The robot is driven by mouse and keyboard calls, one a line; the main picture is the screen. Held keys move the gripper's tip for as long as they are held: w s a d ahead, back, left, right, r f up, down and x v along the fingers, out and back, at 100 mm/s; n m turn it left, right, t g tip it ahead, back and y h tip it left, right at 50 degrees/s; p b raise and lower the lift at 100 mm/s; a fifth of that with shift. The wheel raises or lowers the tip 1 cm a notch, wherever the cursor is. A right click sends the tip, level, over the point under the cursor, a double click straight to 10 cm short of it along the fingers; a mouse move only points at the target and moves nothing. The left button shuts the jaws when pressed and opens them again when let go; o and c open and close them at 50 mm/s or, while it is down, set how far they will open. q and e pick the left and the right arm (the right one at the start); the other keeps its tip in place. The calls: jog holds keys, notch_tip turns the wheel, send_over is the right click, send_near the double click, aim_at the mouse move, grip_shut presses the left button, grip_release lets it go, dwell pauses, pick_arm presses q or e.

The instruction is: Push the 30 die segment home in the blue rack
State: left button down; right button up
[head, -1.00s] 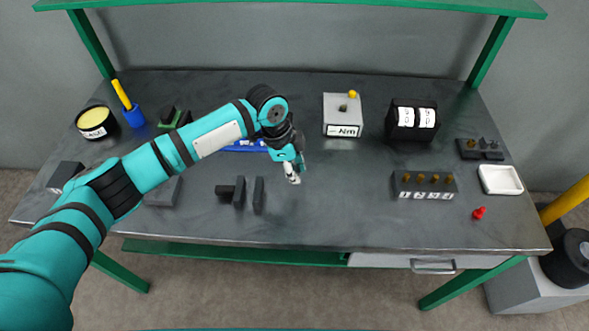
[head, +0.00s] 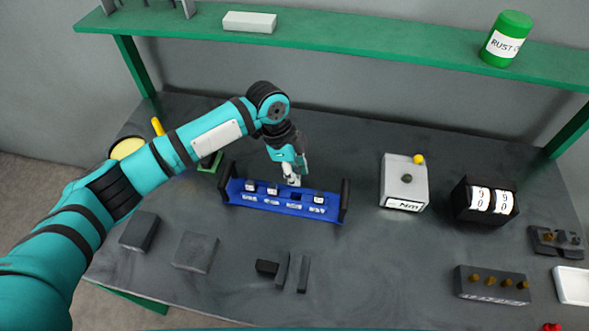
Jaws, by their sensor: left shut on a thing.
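The blue rack (head: 262,205) stands on the bench between two dark end plates, with white labels along its front that are too small to read. Dark die segments with white tops sit in it: one at the left (head: 250,186), one beside it (head: 272,189) and one at the right (head: 319,197). My left gripper (head: 292,175) is over the rack's back edge, between the middle and right segments, shut on a small whitish die segment (head: 292,181). Its number is unreadable, and I cannot tell how deep it sits. My right gripper is not in view.
A grey box with a yellow knob (head: 404,182) and a black counter with white drums (head: 485,200) stand to the right. A grey block with brass pegs (head: 490,284) is front right. Dark blocks (head: 285,270) lie in front. A green shelf (head: 360,40) spans the back.

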pick_arm(q)
jog(key=shift+w+p, duration=0.15)
jog(key=shift+p, duration=0.15)
jog(key=shift+f, duration=0.55)
jog(key=shift+f+b, duration=0.7)
jog(key=shift+f, duration=0.05)
jog(key=shift+f+b, duration=0.85)
jog(key=shift+f, duration=0.75)
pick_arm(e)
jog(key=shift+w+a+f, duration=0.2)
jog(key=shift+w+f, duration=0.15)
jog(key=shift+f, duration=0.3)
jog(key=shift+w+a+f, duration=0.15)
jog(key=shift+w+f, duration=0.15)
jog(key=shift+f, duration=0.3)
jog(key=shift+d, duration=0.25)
pick_arm(q)
jog(key=shift+p, duration=0.75)
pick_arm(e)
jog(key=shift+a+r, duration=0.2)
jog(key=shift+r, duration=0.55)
pick_arm(q)
jog(key=shift+f+b, duration=0.75)
jog(key=shift+f, duration=0.6)
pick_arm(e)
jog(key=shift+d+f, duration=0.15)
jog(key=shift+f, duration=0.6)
